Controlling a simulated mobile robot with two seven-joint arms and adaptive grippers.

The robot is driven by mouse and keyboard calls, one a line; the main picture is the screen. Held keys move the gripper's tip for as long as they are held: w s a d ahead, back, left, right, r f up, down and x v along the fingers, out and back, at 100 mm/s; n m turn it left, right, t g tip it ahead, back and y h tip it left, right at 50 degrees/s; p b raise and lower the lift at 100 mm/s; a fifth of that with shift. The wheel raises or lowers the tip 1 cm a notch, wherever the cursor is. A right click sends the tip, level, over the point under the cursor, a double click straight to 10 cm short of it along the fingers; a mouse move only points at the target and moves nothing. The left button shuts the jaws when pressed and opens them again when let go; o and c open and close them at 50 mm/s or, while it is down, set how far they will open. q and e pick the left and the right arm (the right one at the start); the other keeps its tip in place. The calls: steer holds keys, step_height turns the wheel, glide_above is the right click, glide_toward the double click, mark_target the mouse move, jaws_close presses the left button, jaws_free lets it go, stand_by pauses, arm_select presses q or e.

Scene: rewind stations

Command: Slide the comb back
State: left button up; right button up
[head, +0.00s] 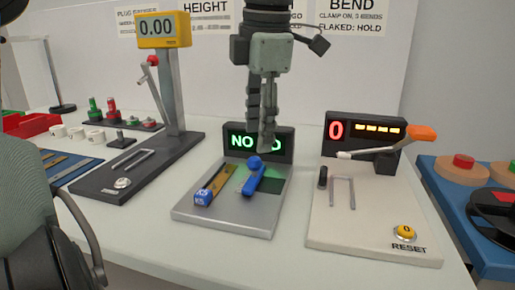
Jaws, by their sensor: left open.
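The middle station (225,222) is a grey plate with a green-lit display (240,141) at its back. A blue piece with a rounded knob (253,178) lies slanted on its right part, by a green patch. I take this for the comb, but no teeth can be made out. To its left is a yellowish slot or strip with a blue marked block (203,197) at its front end. My left gripper (266,148) points down above the back of the station, in front of the display, and hides part of its text.
On the right stands a cream station (375,245) with an orange-tipped lever (420,132) and a yellow RESET button (404,232). On the left is a dark station (95,185) with a post and a yellow readout (163,30). White table shows between the stations.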

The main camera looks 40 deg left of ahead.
arm_select(q)
step_height(320, 180, up, 6)
steer(key=d, duration=0.1)
steer(key=shift+s, duration=0.3)
stand_by(0.4)
